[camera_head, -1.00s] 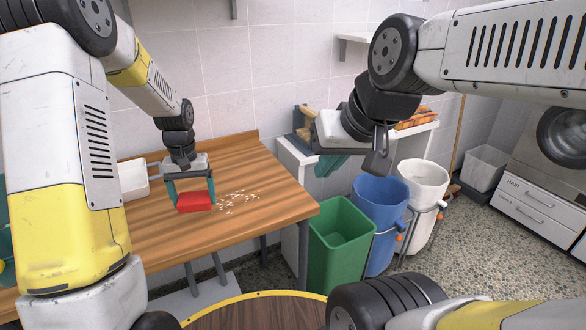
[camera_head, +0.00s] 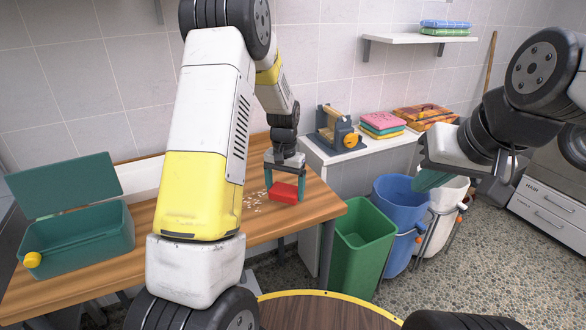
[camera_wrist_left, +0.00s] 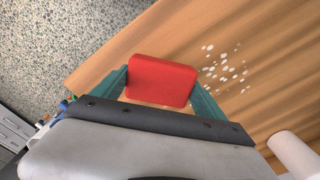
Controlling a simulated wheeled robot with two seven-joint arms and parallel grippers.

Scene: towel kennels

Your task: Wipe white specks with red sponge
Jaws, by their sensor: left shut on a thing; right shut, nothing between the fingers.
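My left gripper (camera_head: 285,184) is shut on the red sponge (camera_head: 287,192), held at the right end of the wooden table (camera_head: 150,215). The sponge also shows between the teal fingers in the left wrist view (camera_wrist_left: 160,81). I cannot tell whether it touches the tabletop. White specks (camera_head: 254,201) lie scattered on the wood to the left of the sponge, partly hidden by my left arm. In the left wrist view the specks (camera_wrist_left: 224,66) lie just right of the sponge. My right gripper (camera_head: 432,180) is shut and empty, in the air over the bins.
An open teal box (camera_head: 85,240) with a yellow knob stands on the table's left part. Green (camera_head: 362,240), blue (camera_head: 398,215) and white bins stand right of the table. A side counter (camera_head: 330,153) holds a grey-and-yellow device (camera_head: 338,130) and folded cloths (camera_head: 382,124).

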